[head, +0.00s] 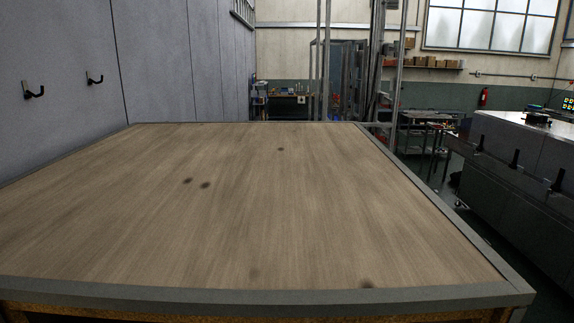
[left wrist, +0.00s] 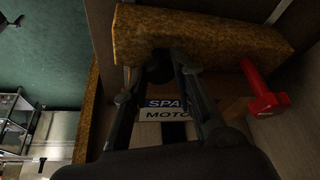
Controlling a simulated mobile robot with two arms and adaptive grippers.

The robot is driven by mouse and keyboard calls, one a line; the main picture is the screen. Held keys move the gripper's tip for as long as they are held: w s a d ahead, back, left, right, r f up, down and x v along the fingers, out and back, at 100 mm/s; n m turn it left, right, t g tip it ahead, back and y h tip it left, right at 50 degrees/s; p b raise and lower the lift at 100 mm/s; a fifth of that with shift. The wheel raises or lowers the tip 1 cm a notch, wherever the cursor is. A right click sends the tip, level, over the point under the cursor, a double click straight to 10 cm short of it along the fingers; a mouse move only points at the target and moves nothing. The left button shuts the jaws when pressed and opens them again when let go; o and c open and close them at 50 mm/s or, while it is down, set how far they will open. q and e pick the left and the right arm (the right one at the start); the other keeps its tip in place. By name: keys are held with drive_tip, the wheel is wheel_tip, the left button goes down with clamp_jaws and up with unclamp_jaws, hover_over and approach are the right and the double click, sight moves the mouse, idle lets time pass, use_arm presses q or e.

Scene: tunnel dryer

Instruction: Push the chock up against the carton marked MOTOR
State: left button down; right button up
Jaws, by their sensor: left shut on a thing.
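In the left wrist view a label with the cut-off words SPA and MOTO (left wrist: 165,114) shows between my gripper's fingers. It is on the carton, most of which is hidden by the fingers and shadow. A rough brown block (left wrist: 215,38) lies across the top of that view, in front of the label; it may be the chock, though I cannot be sure. My left gripper (left wrist: 162,62) has its fingertips at the block's underside and appears shut on it. The exact contact is dark. The head view shows neither gripper, carton nor chock.
A red part (left wrist: 264,92) sticks out right of the label. A brown upright strip (left wrist: 90,110) stands at left. In the head view, a bare wooden tabletop (head: 240,210) with a grey rim fills the front; a grey machine (head: 520,160) stands at right.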

use_arm(q)
drive_tip(key=shift+d+r, duration=0.1)
drive_tip(key=shift+d, duration=2.2)
drive_tip(key=shift+d+r, duration=0.1)
drive_tip(key=shift+d, duration=0.1)
drive_tip(key=c, duration=1.4)
unclamp_jaws()
drive_tip(key=shift+d, duration=0.1)
drive_tip(key=shift+o, duration=0.2)
drive_tip(key=shift+r+p, duration=2.1)
drive_tip(key=shift+r, duration=0.25)
